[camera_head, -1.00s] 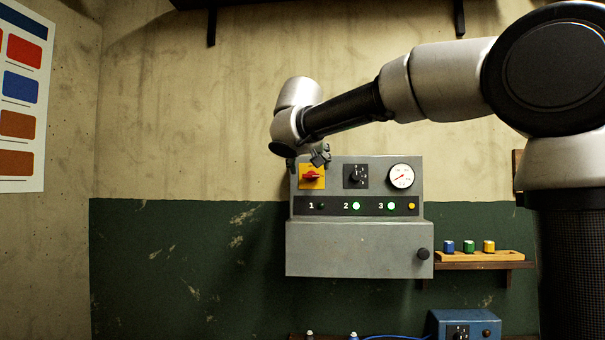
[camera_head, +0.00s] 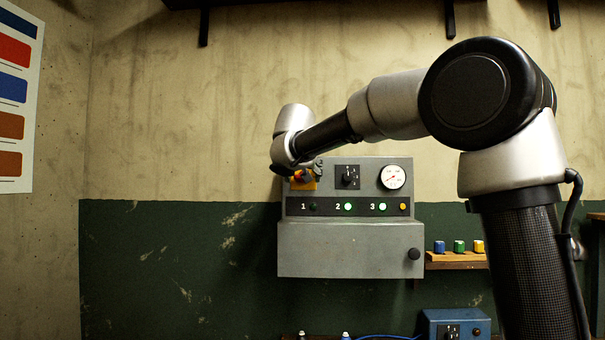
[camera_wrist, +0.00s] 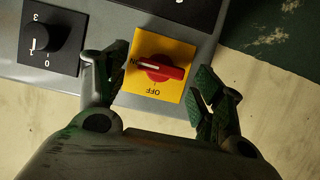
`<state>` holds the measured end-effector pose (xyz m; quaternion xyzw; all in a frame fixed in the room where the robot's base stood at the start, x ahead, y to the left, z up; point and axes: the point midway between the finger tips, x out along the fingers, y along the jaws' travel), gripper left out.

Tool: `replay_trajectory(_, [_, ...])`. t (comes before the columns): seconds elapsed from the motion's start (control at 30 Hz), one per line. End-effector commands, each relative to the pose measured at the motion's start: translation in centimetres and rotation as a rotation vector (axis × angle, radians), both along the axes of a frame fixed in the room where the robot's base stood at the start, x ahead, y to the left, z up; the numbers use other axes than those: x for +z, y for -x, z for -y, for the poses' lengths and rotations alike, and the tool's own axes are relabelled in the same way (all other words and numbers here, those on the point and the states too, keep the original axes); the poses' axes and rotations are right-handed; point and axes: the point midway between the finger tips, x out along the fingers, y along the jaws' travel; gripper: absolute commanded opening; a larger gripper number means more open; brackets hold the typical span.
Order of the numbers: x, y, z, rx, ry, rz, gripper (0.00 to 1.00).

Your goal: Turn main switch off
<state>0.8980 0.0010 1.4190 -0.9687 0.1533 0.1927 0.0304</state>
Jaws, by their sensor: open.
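The main switch is a red rotary handle (camera_wrist: 160,69) on a yellow square plate (camera_wrist: 168,48) marked ON and OFF in the wrist view. The handle lies along the side where ON is printed, with OFF on the side nearer my gripper. In the head view the yellow plate (camera_head: 304,184) is at the upper left of the grey control box (camera_head: 350,250), partly hidden by my wrist. My gripper (camera_wrist: 163,84) is open, with one finger on each side of the handle. I cannot tell whether either finger touches it.
A black selector knob (camera_head: 347,176) and a round gauge (camera_head: 393,177) sit right of the switch. Below is a strip with lamps (camera_head: 348,207); lamps 2 and 3 glow green. A shelf (camera_head: 456,266) with colored pieces stands to the right.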

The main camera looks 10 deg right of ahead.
Motion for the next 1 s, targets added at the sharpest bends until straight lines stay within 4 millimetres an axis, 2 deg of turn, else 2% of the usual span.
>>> replay_trajectory(0.1, [0.02,0.03,0.0,0.0,0.0,0.0,0.68])
replay_trajectory(0.13, [0.02,0.03,0.0,0.0,0.0,0.0,0.64])
replay_trajectory(0.37, [0.02,0.05,0.0,0.0,0.0,0.0,0.23])
replay_trajectory(0.77, [0.01,0.02,-0.09,-0.001,0.05,-0.017,0.23])
replay_trajectory(1.0, [-0.08,-0.08,-0.42,0.001,0.198,-0.065,0.23])
